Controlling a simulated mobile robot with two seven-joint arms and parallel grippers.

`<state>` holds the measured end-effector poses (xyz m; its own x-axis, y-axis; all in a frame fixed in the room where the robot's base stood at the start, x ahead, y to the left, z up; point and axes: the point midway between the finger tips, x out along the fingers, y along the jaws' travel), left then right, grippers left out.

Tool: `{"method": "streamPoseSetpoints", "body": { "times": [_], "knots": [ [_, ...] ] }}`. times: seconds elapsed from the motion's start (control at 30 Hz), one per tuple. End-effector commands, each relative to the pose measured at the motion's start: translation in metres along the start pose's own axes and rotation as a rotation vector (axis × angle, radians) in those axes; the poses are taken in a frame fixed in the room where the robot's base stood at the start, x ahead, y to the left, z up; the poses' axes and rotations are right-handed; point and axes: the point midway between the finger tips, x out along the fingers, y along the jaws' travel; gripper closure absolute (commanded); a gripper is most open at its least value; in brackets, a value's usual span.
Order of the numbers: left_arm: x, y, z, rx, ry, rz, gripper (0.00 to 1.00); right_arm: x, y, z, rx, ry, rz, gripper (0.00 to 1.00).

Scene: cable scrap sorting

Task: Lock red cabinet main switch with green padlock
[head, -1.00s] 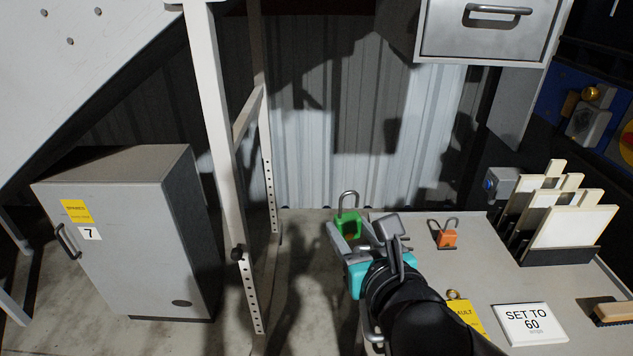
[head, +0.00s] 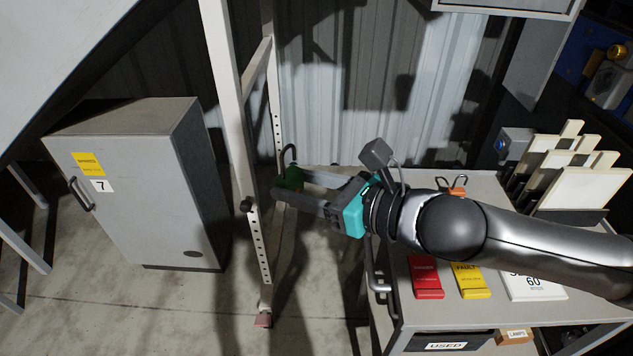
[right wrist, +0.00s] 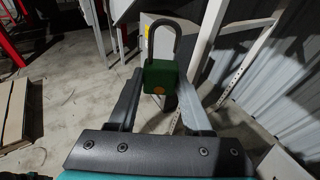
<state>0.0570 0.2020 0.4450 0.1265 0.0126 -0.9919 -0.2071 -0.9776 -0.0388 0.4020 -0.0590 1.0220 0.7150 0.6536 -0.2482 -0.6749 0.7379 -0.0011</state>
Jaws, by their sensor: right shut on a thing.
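The green padlock (head: 291,178) is held between the fingers of my right gripper (head: 284,186), which is shut on it. In the right wrist view the padlock (right wrist: 162,76) is upright between the fingertips, with its dark shackle standing up and an orange spot on its body. In the head view it is beside the white upright of a frame, left of the trolley; I cannot tell whether it touches the upright. My left gripper is not in view. A red cabinet and its main switch cannot be made out.
A grey cabinet (head: 135,180) marked 7 stands on the floor at left. A white frame post (head: 230,120) rises between it and my gripper. The grey trolley (head: 400,338) at right carries an orange padlock (head: 457,192), red tag (head: 425,277), yellow tag (head: 470,280) and white boards (head: 585,180).

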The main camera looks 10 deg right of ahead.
Motion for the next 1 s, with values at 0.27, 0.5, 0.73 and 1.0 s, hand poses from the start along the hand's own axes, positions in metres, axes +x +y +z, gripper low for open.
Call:
{"method": "streamPoseSetpoints", "body": {
  "times": [0.27,0.5,0.73,1.0],
  "knots": [
    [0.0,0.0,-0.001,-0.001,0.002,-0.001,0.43,0.01,0.01,0.007,-0.036,-0.003,0.117,0.91],
    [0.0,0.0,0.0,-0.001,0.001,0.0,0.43,0.017,0.019,0.009,-0.055,-0.003,0.2,0.91],
    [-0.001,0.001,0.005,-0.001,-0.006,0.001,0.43,0.022,0.026,0.012,-0.071,-0.005,0.267,0.91],
    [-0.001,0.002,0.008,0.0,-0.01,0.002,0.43,0.026,0.031,0.013,-0.083,-0.003,0.321,0.91]
  ]
}}
